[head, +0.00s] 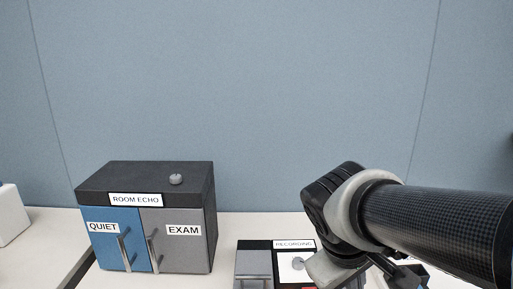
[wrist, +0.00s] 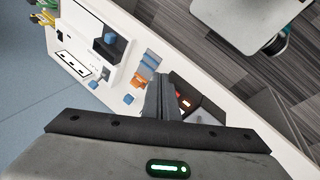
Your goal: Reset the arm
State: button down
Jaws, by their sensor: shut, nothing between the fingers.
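My arm reaches in from the right edge of the head view, over the counter. My gripper shows in the wrist view (wrist: 160,80), with its two dark fingers pressed together and nothing between them. In the head view the gripper end is cut off at the lower edge, so its fingers are not clear there. In the wrist view the fingers stand over or in front of the white counter (wrist: 122,72), with no clear contact on anything.
A dark ROOM ECHO cabinet (head: 148,177) has a blue QUIET door, a grey EXAM door and a knob on top. A RECORDING unit (head: 255,262) sits partly behind my arm. A white box (head: 8,215) is far left. Small blue blocks (wrist: 129,99) lie on the counter.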

jog(key=s+a+r+m+t+y+p, duration=0.1)
jog(key=s+r+m+y+p, duration=0.1)
jog(key=r+p, duration=0.5)
jog(key=s+a+r+m+t+y+p, duration=0.1)
jog(key=s+a+r+m+p, duration=0.1)
jog(key=r+p, duration=0.6)
notch_tip(320, 180, up, 4)
jog(key=shift+a+f+m+y, duration=0.15)
jog(key=shift+a+m+y, duration=0.15)
jog(key=shift+y, duration=0.1)
jog(key=shift+s, duration=0.1)
dwell(0.4)
